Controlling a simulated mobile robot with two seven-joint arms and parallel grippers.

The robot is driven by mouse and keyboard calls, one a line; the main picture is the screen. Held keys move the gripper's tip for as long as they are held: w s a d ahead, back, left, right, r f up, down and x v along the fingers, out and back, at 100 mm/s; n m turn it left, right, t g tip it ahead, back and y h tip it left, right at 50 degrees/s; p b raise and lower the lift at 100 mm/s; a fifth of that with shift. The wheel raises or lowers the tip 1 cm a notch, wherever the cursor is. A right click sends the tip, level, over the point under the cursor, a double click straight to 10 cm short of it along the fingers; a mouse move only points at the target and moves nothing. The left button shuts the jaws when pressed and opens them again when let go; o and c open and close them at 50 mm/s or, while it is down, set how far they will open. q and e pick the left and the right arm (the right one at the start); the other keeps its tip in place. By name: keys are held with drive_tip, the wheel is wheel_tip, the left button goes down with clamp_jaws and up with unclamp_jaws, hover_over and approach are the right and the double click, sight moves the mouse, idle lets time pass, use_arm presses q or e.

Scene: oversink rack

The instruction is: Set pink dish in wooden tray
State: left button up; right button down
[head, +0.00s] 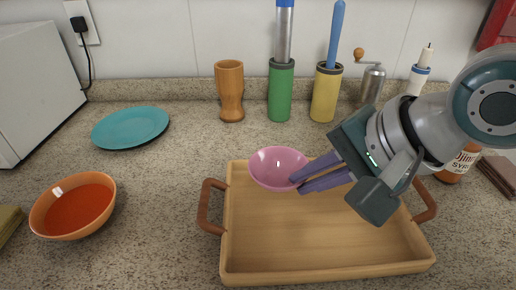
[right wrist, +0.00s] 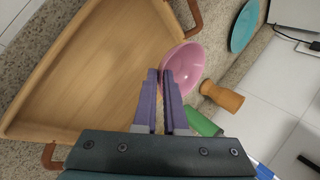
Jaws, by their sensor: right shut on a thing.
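The pink dish (head: 277,166) is a round bowl at the back left corner of the wooden tray (head: 300,272). It also shows in the right wrist view (right wrist: 186,66). My right gripper (head: 297,183) comes in from the right and is shut on the dish's near right rim. The dish appears upright, over the tray's back edge; I cannot tell whether it touches the tray. The tray shows in the right wrist view (right wrist: 95,75) with a bare floor. My left gripper is not in view.
An orange bowl (head: 72,206) and a teal plate (head: 131,128) are on the counter at left. A wooden cup (head: 229,92), green holder (head: 281,95), yellow holder (head: 325,95) and grinder (head: 371,85) stand behind the tray. A syrup bottle (head: 460,163) stands at right.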

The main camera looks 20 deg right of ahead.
wheel_tip(320, 180, down, 8)
drive_tip(key=shift+f+b, duration=0.15)
drive_tip(key=shift+b, duration=0.75)
drive_tip(key=shift+f, duration=0.1)
drive_tip(key=c, duration=1)
unclamp_jaws()
drive_tip(key=shift+r, duration=0.3)
drive_tip(key=p+v, duration=0.3)
drive_tip(key=v, duration=0.8)
drive_tip(key=s+n+g+h, duration=0.1)
drive_tip(key=s+n, duration=0.3)
drive_tip(key=s+f+n+g+h, duration=0.1)
drive_tip(key=s+n, duration=0.3)
drive_tip(key=n, duration=0.1)
drive_tip(key=s+n+h, duration=0.1)
drive_tip(key=s+n, duration=0.3)
drive_tip(key=shift+s+d+f+n+g+h, duration=0.2)
drive_tip(key=shift+s+n+g+h, duration=0.1)
drive_tip(key=shift+s+n+g, duration=0.1)
